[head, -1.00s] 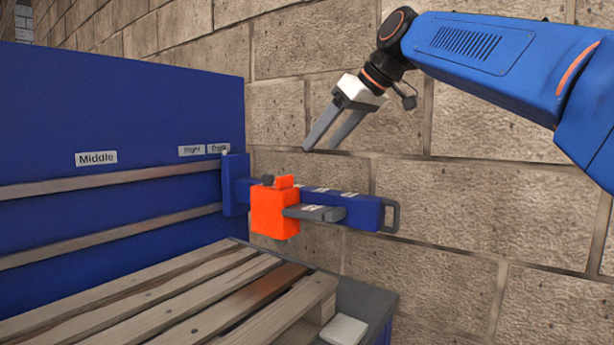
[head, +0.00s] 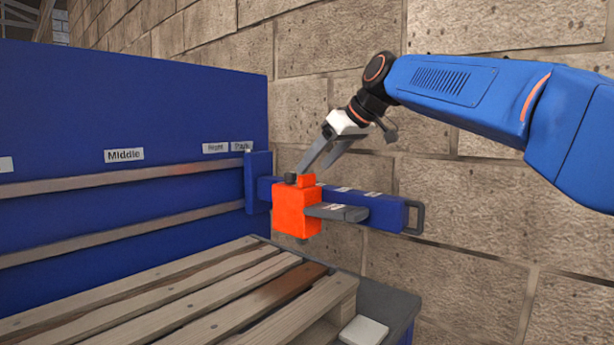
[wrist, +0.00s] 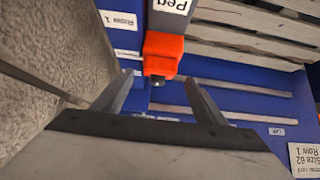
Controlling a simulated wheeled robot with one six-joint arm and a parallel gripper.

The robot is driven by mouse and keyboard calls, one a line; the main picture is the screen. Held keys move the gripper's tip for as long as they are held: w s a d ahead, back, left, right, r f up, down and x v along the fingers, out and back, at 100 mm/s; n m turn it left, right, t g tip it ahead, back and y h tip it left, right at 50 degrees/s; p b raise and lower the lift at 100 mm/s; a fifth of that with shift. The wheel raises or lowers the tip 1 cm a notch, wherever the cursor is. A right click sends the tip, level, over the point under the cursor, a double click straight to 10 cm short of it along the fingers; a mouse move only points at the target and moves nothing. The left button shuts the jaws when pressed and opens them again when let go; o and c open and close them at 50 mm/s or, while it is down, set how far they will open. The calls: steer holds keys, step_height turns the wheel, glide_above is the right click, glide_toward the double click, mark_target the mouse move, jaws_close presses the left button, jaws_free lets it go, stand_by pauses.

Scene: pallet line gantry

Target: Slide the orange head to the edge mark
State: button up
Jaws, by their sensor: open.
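The orange head (head: 297,208) sits on a blue horizontal beam (head: 385,212) that sticks out in front of the brick wall. It has a dark knob and a small raised orange block on top. A grey plate (head: 338,212) projects from its right side. My gripper (head: 315,168) is open and empty, pointing down just above the head's top, apart from it as far as I can tell. In the wrist view the orange head (wrist: 163,52) shows beyond and between the open fingers (wrist: 160,92). I cannot make out an edge mark.
A wooden pallet (head: 180,300) lies below the beam. The beam has a grey end handle (head: 414,217). A brick wall stands close behind.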

mark_target(307, 175)
steer(key=x, duration=0.5)
steer(key=shift+w+a+f, duration=0.1)
steer(key=shift+a+f, duration=0.1)
steer(key=shift+f, duration=0.05)
steer(key=c, duration=1.2)
steer(key=s+d, duration=0.3)
steer(key=d, duration=0.1)
steer(key=s+d, duration=0.4)
steer(key=d, duration=0.1)
steer(key=s+d, duration=0.3)
steer(key=d, duration=0.1)
steer(key=shift+s+d, duration=0.3)
steer(key=shift+c, duration=0.2)
steer(key=o, duration=1.2)
steer(key=shift+d, duration=0.1)
steer(key=shift+o, duration=0.2)
steer(key=shift+s+d, duration=0.1)
steer(key=shift+r, duration=0.1)
